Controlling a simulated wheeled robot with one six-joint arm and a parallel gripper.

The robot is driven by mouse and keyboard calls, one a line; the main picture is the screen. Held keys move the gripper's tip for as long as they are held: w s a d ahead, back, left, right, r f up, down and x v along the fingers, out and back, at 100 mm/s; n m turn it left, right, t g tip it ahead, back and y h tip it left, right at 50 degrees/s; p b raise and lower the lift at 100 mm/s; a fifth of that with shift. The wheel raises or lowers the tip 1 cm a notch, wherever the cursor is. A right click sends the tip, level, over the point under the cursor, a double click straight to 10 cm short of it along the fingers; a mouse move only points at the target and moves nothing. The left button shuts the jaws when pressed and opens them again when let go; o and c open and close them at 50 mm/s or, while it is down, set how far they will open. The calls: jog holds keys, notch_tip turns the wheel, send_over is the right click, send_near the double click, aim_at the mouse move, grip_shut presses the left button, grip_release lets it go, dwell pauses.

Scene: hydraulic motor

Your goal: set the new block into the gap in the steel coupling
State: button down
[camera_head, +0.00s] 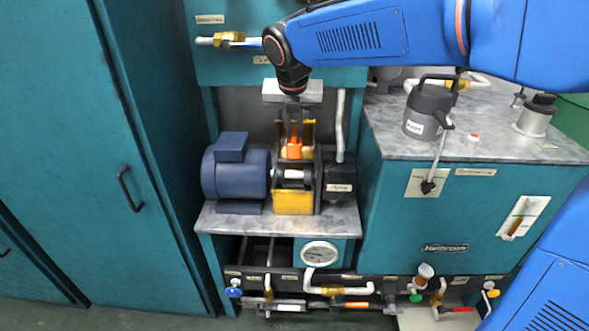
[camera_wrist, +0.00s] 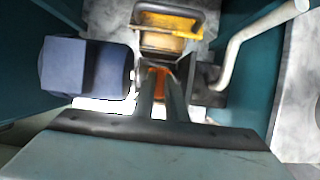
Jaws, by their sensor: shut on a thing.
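My gripper (camera_head: 293,135) points down above the steel coupling between the blue motor (camera_head: 238,172) and the dark pump (camera_head: 340,181). Its jaws are shut on an orange block (camera_head: 294,149), held over the coupling. The block also shows between the fingers in the wrist view (camera_wrist: 158,77). The steel coupling (camera_head: 293,174) shows as a pale shaft piece just below the block. Its gap is hidden, and I cannot tell whether the block touches it. A yellow guard (camera_head: 293,202) stands in front of the coupling.
A pale pipe (camera_head: 340,125) rises close to the right of my gripper. A dark handle crosses the yellow part in the wrist view (camera_wrist: 168,41). A grey canister (camera_head: 427,111) stands on the right-hand tank top. A pressure gauge (camera_head: 320,254) sits below the shelf.

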aim_at(294, 145)
jog(key=shift+w+f, duration=0.25)
jog(key=shift+f, duration=4.75)
jog(key=shift+f, duration=0.1)
jog(key=c, duration=2.1)
grip_release()
jog(key=shift+o, duration=0.3)
jog(key=v, duration=1.2)
jog(key=shift+s, duration=0.1)
